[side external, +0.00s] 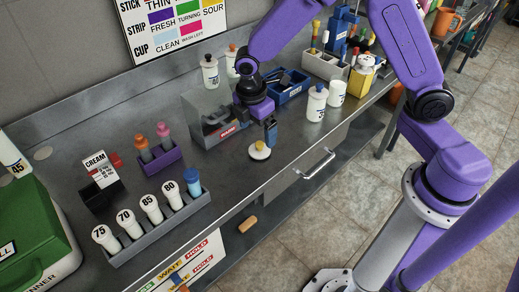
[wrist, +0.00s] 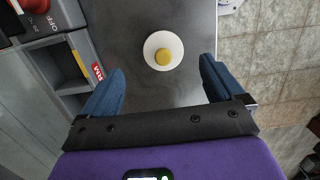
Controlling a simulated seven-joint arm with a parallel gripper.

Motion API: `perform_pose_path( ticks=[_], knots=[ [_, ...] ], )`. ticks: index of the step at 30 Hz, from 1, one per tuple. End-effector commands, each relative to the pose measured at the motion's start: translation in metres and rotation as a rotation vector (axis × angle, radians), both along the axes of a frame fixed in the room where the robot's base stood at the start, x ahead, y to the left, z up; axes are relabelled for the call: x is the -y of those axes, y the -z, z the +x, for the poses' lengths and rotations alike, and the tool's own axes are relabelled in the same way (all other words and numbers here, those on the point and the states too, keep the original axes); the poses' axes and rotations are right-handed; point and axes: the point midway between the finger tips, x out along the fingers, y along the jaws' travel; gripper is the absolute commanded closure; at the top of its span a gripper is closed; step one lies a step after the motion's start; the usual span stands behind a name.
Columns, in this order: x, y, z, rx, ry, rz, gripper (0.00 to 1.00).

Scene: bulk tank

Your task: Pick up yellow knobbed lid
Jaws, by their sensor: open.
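The yellow knobbed lid is a small white disc with a round yellow knob. In the side external view the lid (side external: 260,150) lies on the bare steel counter, near its front edge. In the wrist view the lid (wrist: 163,51) shows whole, ahead of the fingers and roughly centred between them. My gripper (side external: 262,133) is open, just above and behind the lid in the side external view. Its two blue fingers are spread wide with nothing between them in the wrist view (wrist: 160,85). I see no contact with the lid.
A grey box (side external: 207,117) stands close to my gripper on the left. A purple holder (side external: 160,160) with two tubes and a grey rack (side external: 160,222) with numbered white caps stand further left. White bottles (side external: 316,103) stand to the right. Counter around the lid is clear; the front edge is near.

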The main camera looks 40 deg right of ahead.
Motion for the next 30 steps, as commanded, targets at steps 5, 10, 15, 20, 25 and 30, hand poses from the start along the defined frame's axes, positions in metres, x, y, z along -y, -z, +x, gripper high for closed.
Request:
perform_pose_path(
  ticks=[5,10,15,20,25,30],
  knots=[
    [0.001,0.01,-0.001,-0.001,-0.001,-0.001,0.06],
    [0.003,0.032,-0.004,-0.003,-0.001,-0.003,0.06],
    [0.005,0.052,-0.005,-0.002,-0.001,-0.001,0.06],
    [0.005,0.057,-0.004,0.0,0.0,0.0,0.06],
    [0.005,0.057,-0.004,0.0,0.0,0.0,0.06],
    [0.005,0.057,-0.004,0.0,0.0,0.0,0.61]
  ],
)
